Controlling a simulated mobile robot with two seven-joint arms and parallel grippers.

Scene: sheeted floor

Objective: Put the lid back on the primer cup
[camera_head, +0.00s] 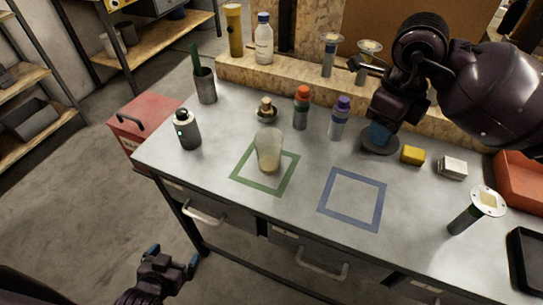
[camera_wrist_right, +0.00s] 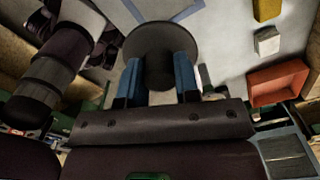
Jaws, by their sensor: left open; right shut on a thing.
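The primer cup is a translucent, yellowish cup (camera_head: 268,150) standing upright on the table within the green square outline (camera_head: 243,180), its top uncovered. The lid is a dark round disc (camera_head: 381,147) with a knob, at the right rear of the table. My right gripper (camera_head: 379,133) is shut on the lid; its blue fingers clasp the knob in the right wrist view (camera_wrist_right: 158,75). I cannot tell whether the lid touches the table. My left gripper (camera_head: 174,268) is open and empty, in front of the table's front edge.
An orange-capped bottle (camera_head: 301,108) and a purple-capped bottle (camera_head: 339,118) stand between cup and lid. A small cork-topped jar (camera_head: 266,110) is behind the cup. A yellow block (camera_head: 412,156) lies right of the lid. The blue square outline (camera_head: 352,199) is empty.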

